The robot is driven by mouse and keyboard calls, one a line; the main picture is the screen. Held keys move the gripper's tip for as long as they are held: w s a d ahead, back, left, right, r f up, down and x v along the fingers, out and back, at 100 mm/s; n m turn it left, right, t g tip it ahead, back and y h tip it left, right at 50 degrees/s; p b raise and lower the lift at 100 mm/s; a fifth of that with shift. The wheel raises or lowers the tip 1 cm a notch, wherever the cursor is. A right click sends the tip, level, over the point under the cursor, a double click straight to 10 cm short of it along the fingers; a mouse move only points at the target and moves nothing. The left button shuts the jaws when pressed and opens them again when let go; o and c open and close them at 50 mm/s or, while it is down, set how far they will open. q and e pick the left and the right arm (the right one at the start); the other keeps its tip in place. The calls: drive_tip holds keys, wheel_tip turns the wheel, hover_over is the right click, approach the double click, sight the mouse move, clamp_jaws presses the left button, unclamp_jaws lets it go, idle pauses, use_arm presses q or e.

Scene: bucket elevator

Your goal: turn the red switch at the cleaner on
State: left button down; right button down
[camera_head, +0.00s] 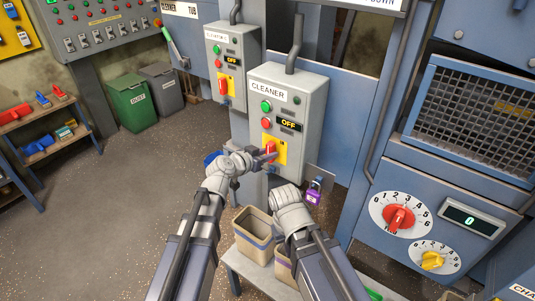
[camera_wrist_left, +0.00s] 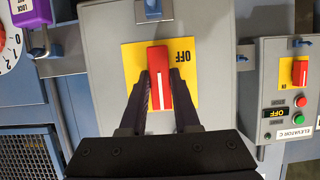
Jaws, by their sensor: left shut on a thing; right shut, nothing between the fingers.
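The cleaner box (camera_head: 299,84) is grey, labelled CLEANER, with a green and a red button and a black OFF display (camera_head: 289,125). Its red switch (camera_head: 270,148) sits on a yellow plate (camera_head: 282,152) low on the box front. My left gripper (camera_head: 262,156) is shut on the red switch. In the left wrist view, its dark fingers (camera_wrist_left: 160,92) press both sides of the red handle (camera_wrist_left: 158,60); the plate reads OFF upside down. My right gripper (camera_head: 287,194) is below the box, empty and shut, its fingertips mostly hidden.
A purple padlock (camera_head: 314,192) hangs right of the box's lower edge. A second grey box (camera_head: 230,48) with its own red switch stands to the left. A beige bin (camera_head: 254,229) stands on a low bench below. A blue machine with dials (camera_head: 398,218) is at right.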

use_arm(q)
drive_tip(key=c, duration=0.6)
unclamp_jaws()
drive_tip(key=shift+c, duration=0.2)
drive_tip(key=shift+s, duration=0.1)
drive_tip(key=p+v, duration=0.3)
drive_tip(key=v, duration=0.4)
drive_tip(key=shift+s+a, duration=0.2)
drive_tip(key=shift+s, duration=0.05)
drive_tip(key=shift+r, duration=0.15)
